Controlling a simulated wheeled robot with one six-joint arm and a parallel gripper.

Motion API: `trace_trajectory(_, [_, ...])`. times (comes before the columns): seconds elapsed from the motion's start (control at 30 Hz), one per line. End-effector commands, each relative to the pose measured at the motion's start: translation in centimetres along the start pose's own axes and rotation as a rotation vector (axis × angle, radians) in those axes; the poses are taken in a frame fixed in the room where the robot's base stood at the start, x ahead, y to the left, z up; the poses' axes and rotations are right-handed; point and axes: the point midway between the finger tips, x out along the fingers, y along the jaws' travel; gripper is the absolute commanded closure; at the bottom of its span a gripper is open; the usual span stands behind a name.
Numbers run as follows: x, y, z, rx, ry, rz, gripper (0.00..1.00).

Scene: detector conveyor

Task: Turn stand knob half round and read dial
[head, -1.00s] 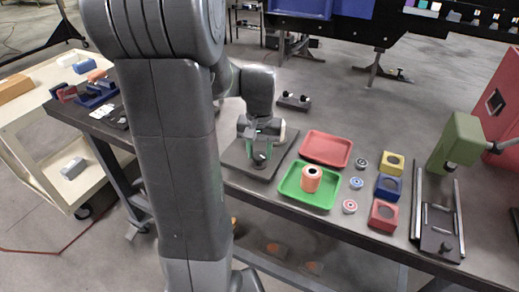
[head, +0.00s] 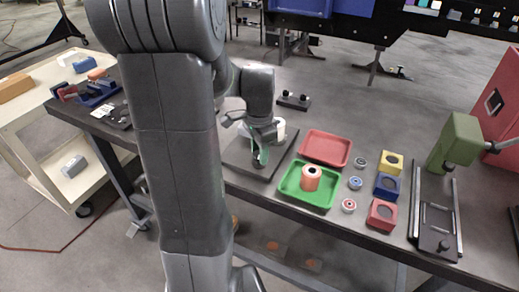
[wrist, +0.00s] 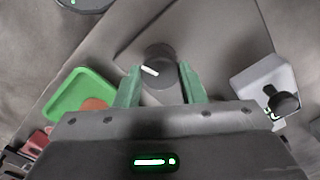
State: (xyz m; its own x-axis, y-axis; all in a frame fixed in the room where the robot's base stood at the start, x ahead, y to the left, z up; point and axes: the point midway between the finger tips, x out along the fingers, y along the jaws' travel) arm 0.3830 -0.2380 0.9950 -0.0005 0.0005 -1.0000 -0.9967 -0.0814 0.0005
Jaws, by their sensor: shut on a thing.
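The stand's dark round knob (wrist: 160,72) has a white pointer mark on top, slanting in the wrist view. My gripper (wrist: 160,84) has its green fingers on either side of the knob, shut on it. In the head view, my gripper (head: 260,156) is low over the grey stand plate (head: 238,158), and the knob is mostly hidden by the fingers. A pale rounded part (head: 280,128) shows behind my wrist; whether it is the dial I cannot tell. No dial reading is legible.
A green tray (head: 290,190) with an orange cylinder (head: 311,176) stands close to the right of the stand, with a red tray (head: 325,148) behind it. A grey block with a black knob (wrist: 285,103) is at the right in the wrist view. Coloured blocks stand farther right.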

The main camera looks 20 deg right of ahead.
Motion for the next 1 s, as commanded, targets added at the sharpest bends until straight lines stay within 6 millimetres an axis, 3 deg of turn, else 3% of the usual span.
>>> trace_trajectory(0.4, [-0.15,-0.09,-0.09,0.222,0.003,-0.003,0.86])
trace_trajectory(1.0, [-0.15,-0.1,-0.1,0.265,0.003,-0.004,0.86])
